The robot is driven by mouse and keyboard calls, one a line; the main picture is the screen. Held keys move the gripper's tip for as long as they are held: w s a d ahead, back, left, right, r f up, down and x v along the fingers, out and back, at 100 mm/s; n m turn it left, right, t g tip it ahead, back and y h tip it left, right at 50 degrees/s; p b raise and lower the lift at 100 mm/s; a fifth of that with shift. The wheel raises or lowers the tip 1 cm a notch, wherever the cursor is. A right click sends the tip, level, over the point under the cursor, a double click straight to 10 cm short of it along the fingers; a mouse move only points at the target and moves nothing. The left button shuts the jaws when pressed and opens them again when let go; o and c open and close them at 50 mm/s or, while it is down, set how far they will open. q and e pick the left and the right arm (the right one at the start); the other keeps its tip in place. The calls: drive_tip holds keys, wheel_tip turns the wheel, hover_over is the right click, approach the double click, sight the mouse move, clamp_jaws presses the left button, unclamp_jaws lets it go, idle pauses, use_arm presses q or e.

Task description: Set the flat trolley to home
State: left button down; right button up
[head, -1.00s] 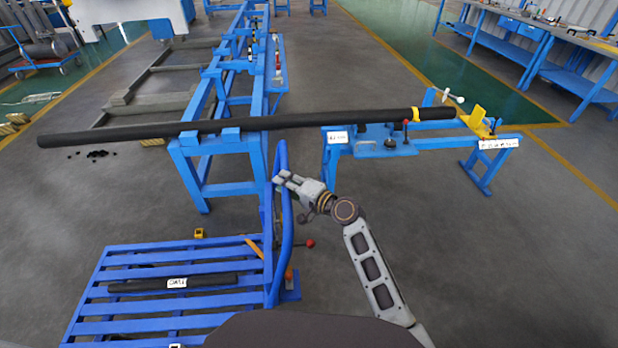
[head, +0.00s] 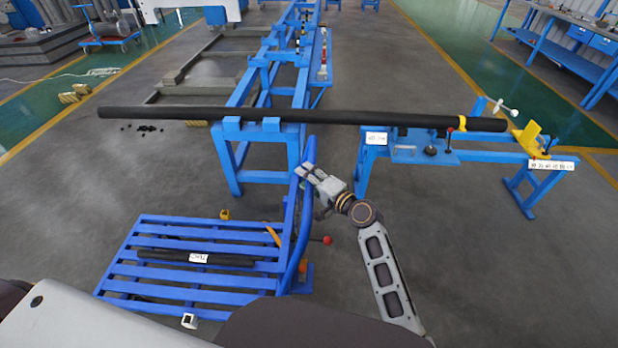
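The flat trolley (head: 160,268) is a low blue slatted platform at the lower left of the head view. Its tall curved blue handle (head: 294,240) rises on its right side. A dark bar (head: 165,257) with a white label lies on the slats. My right gripper (head: 306,172) is at the upper part of the handle, its fingers closed around the bar.
A long dark pipe (head: 350,117) rests across a blue stand (head: 237,140) and a blue bench (head: 400,150) just beyond the trolley. A small yellow item (head: 225,214) lies at the trolley's far edge. Open grey floor lies left and right.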

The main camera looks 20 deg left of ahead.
drive_tip(key=shift+d, duration=0.1)
drive_tip(key=shift+s+d, duration=0.1)
drive_tip(key=shift+d, duration=0.2)
drive_tip(key=v, duration=1.1)
drive_tip(key=shift+s, duration=0.2)
drive_tip(key=shift+d+r, duration=0.1)
idle(0.6)
